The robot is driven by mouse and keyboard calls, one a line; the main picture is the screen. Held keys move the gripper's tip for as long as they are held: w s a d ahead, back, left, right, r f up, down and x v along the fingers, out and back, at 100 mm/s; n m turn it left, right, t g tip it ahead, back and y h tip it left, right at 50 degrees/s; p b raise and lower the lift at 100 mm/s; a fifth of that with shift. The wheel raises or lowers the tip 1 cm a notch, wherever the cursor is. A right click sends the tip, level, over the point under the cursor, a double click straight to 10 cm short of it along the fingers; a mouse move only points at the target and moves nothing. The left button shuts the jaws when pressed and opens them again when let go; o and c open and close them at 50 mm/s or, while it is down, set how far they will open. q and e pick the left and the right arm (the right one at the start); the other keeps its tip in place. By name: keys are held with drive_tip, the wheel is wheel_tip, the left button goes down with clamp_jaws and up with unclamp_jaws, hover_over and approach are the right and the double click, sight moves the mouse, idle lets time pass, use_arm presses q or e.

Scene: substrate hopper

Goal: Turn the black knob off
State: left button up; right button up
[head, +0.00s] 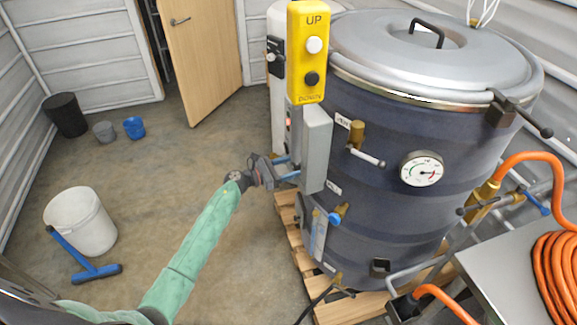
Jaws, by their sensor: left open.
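My left gripper (289,168) is open, its two blue-tipped fingers apart and pointing right toward the lower side of a grey control box (317,148). The box is fixed to the left side of a big dark blue vessel (385,175). The box's left face is turned mostly away; a small red light (289,122) shows on it. I cannot make out the black knob there, and cannot tell whether the fingers touch anything. My left arm is in a green sleeve. My right gripper is out of view.
A yellow UP/DOWN pendant (309,95) with a white and a black button hangs above the box. The vessel stands on a wooden pallet (340,308). A white bucket (85,225) and blue squeegee (95,272) are at left. Floor between is clear.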

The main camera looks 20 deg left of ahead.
use_arm(q)
drive_tip(key=shift+c, duration=0.2)
drive_tip(key=c, duration=0.9)
drive_tip(key=shift+c, duration=0.2)
